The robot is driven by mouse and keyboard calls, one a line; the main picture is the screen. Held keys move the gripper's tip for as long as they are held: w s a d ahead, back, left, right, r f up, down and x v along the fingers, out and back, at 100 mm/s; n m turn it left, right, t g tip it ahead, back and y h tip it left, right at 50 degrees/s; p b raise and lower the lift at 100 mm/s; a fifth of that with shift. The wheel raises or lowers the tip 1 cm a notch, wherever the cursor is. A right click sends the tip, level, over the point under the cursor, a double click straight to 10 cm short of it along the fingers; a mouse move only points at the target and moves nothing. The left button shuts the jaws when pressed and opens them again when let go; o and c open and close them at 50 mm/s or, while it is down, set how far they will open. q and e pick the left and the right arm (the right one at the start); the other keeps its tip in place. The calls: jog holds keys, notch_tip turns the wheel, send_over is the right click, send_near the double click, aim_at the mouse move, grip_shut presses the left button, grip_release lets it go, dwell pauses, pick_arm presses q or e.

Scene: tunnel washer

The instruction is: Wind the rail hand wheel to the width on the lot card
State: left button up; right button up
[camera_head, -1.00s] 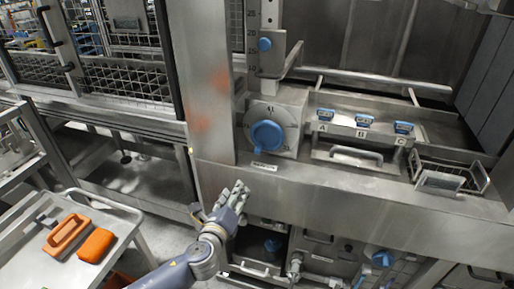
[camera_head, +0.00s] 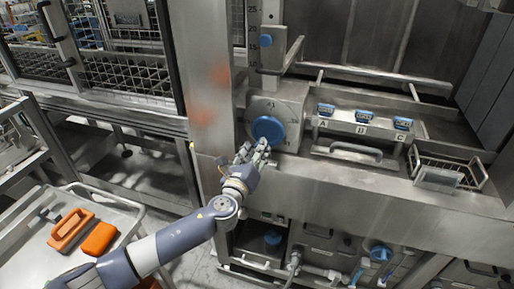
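The rail hand wheel is a blue round knob (camera_head: 268,129) on a square grey plate (camera_head: 292,110) on the machine front. My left gripper (camera_head: 256,146) is at the lower left edge of the knob, its fingers pointing up towards it. I cannot tell whether the fingers touch the knob or how far they are apart. A vertical scale (camera_head: 253,40) with numbers stands above the wheel, with a smaller blue knob (camera_head: 265,41) beside it. No lot card can be made out for certain. My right gripper is not in view.
Blue-topped pieces (camera_head: 363,116) sit over the letters A, B and C, right of the wheel. A wire basket (camera_head: 447,172) hangs further right. A cart (camera_head: 35,255) at lower left carries orange items (camera_head: 99,239). Wire cages (camera_head: 125,75) stand at upper left.

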pick_arm(q)
jog(key=shift+w+d, duration=0.25)
jog(key=shift+w, duration=0.45)
grip_shut()
jog(key=shift+d+f+n+b, duration=0.15)
jog(key=shift+n+b, duration=0.2)
jog(key=shift+n, duration=0.25)
